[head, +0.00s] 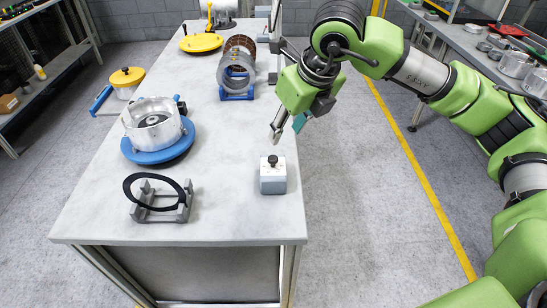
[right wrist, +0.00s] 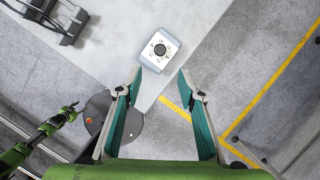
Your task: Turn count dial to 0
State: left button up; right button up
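The count dial is a black knob (head: 272,160) on top of a small grey-white box (head: 273,182) near the front right corner of the workbench. In the right wrist view the dial (right wrist: 160,50) is seen from above, with dark marks around it on the box's pale face; the marks are too small to read. My right gripper (head: 287,127) is open and empty, above and behind the box, apart from it. In the right wrist view its fingers (right wrist: 160,78) are spread, with the box beyond their tips. My left gripper (right wrist: 68,112) appears small at the left there, its opening unclear.
On the workbench (head: 225,215) are a black ring on a grey stand (head: 160,207), a metal housing on a blue base (head: 155,130), and discs on a blue rack (head: 237,75). A yellow disc (head: 201,42) lies farther back. The bench around the box is clear.

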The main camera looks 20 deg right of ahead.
jog(key=p, duration=0.1)
send_near(274, 158)
jog(key=p+x, duration=0.1)
jog(key=x, duration=0.5)
jog(key=shift+w+a+f+p, duration=0.15)
jog(key=shift+w+f+p, duration=0.05)
jog(key=shift+f+p, duration=0.15)
pick_arm(q)
jog(key=shift+w+d+r, duration=0.15)
jog(key=shift+r, duration=0.6)
jog(key=shift+w+d+r, duration=0.1)
jog(key=shift+w+r, duration=0.05)
jog(key=shift+r, duration=0.6)
pick_arm(e)
jog(key=shift+w+a+f, duration=0.1)
jog(key=shift+w+f, duration=0.15)
jog(key=shift+f, duration=0.45)
jog(key=c, duration=0.8)
pick_arm(q)
jog(key=shift+w+d, duration=0.1)
jog(key=shift+w, duration=0.15)
pick_arm(e)
grip_shut()
